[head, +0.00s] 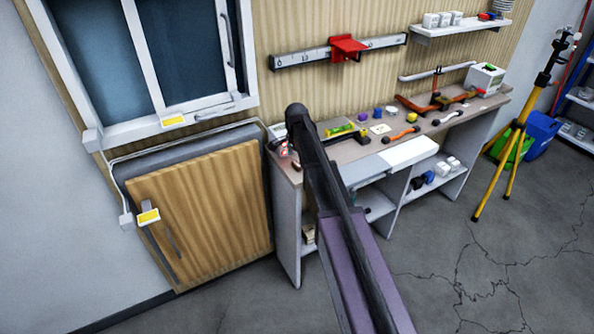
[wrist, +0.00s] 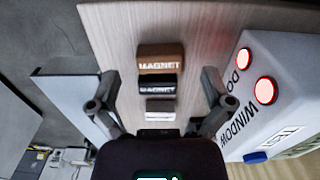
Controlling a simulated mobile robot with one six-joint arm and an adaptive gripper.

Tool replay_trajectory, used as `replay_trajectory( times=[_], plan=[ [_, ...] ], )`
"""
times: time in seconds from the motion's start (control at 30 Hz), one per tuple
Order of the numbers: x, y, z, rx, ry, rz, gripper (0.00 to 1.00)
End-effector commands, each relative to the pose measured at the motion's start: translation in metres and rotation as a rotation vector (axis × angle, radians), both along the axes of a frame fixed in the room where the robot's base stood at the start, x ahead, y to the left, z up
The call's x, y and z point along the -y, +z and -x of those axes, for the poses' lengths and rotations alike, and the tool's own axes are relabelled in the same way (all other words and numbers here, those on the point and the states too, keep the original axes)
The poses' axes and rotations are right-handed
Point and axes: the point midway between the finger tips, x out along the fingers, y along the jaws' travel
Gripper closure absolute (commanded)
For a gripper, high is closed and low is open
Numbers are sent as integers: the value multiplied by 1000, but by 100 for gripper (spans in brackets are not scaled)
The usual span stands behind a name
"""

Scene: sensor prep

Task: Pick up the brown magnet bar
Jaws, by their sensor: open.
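In the wrist view, the brown magnet bar (wrist: 160,58) lies on the light wooden worktop (wrist: 112,22), with "MAGNET" in white letters. A black magnet bar (wrist: 158,85) and a whitish bar (wrist: 160,106) lie in a row below it, nearer my gripper. My gripper (wrist: 158,82) is open, with one finger on each side of the row. The brown bar appears just beyond the fingertips, and nothing is held.
A white box (wrist: 262,100) with two lit red buttons and "WINDOW" lettering stands close right of my gripper. In the head view, tools including orange pliers (head: 401,135) and a green-yellow level (head: 339,130) lie along the bench (head: 345,152). A yellow tripod (head: 514,150) stands right.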

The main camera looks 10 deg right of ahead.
Motion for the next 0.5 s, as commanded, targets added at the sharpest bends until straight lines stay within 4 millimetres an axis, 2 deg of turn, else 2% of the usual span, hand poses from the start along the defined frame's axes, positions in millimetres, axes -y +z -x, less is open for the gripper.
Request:
replay_trajectory(
  times=[0.03,0.2,0.5],
  plan=[
    [0,-8,0,0,0,0,0],
    [0,-17,0,0,0,0,0],
    [0,-19,0,0,0,0,0]
  ],
)
